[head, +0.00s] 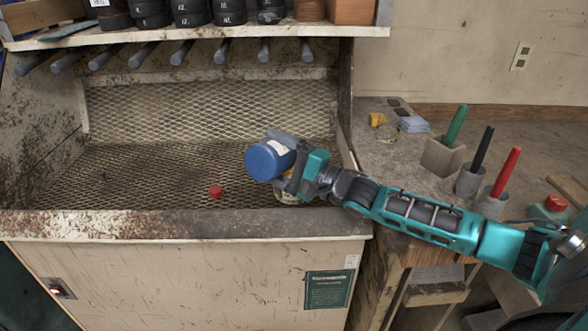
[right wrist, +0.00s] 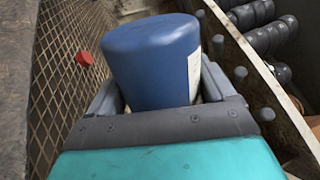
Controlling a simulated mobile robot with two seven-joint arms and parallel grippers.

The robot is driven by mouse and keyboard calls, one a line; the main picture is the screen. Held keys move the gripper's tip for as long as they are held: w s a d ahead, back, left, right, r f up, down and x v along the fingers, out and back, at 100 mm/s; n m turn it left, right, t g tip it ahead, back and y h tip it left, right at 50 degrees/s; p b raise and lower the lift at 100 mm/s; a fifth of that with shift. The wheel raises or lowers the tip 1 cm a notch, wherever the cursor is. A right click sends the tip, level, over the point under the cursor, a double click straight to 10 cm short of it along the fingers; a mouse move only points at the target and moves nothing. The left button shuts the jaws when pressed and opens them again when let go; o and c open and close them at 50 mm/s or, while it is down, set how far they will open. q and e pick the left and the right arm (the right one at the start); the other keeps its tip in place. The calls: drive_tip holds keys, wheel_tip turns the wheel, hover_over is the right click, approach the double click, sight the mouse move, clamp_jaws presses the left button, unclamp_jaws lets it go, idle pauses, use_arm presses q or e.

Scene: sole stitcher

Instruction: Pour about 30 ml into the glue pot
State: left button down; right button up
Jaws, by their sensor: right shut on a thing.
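A blue container with a white label (head: 268,160) is held in my right gripper (head: 287,165) above the mesh of the bench. It lies tilted well over, with its broad blue end facing the head camera. In the right wrist view the blue container (right wrist: 152,55) sits between the two fingers, which are shut on it. Its mouth is hidden in both views. A pale, round-edged vessel (head: 286,198), possibly the glue pot, shows just below the gripper and is mostly hidden. No stream of liquid can be made out. My left gripper is not in view.
A small red cap (head: 216,191) lies on the mesh left of the gripper. A shelf (head: 200,38) with dark rolls and pegs hangs above. The side table at right holds a holder with a green-handled tool (head: 443,156) and cups with tools. The mesh at left is clear.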

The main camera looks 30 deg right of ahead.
drive_tip(key=shift+s+a, duration=0.2)
drive_tip(key=shift+a, duration=0.35)
drive_tip(key=shift+s, duration=0.1)
drive_tip(key=shift+s+a, duration=0.15)
drive_tip(key=shift+f+m, duration=0.1)
drive_tip(key=shift+m, duration=0.3)
idle(0.3)
